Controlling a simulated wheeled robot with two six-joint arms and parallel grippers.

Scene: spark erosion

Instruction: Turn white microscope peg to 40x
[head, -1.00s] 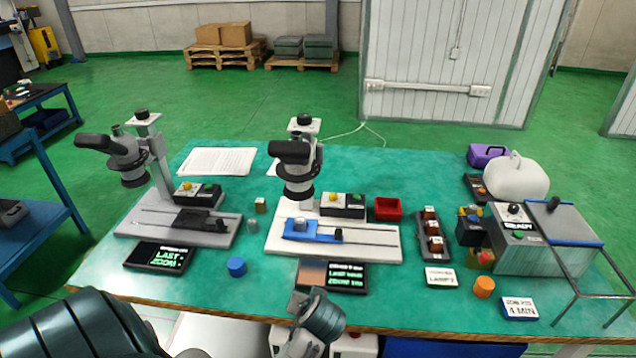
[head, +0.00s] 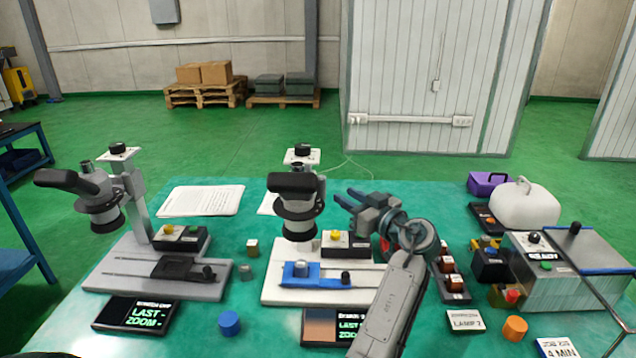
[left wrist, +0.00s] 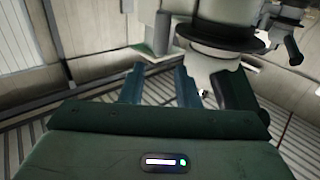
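The white microscope (head: 300,160) stands mid-table on a white base, with a dark head (head: 297,205) and black ring. Its zoom peg is not clear in the head view. My left gripper (head: 343,199) is right of the microscope head at about its height, fingers pointing left toward it and apart from it. In the left wrist view the two blue fingers (left wrist: 158,88) are spread with nothing between them. The black ring (left wrist: 220,40) and pale microscope body (left wrist: 228,10) show above and right of the fingers. My right gripper is not in view.
A grey microscope (head: 140,195) stands at left. A blue slide stage (head: 325,281) and button box (head: 345,244) are on and beside the white base. Display panels (head: 135,314) lie in front. A grey tank (head: 560,275) is at right. A blue knob (head: 229,323) lies between the bases.

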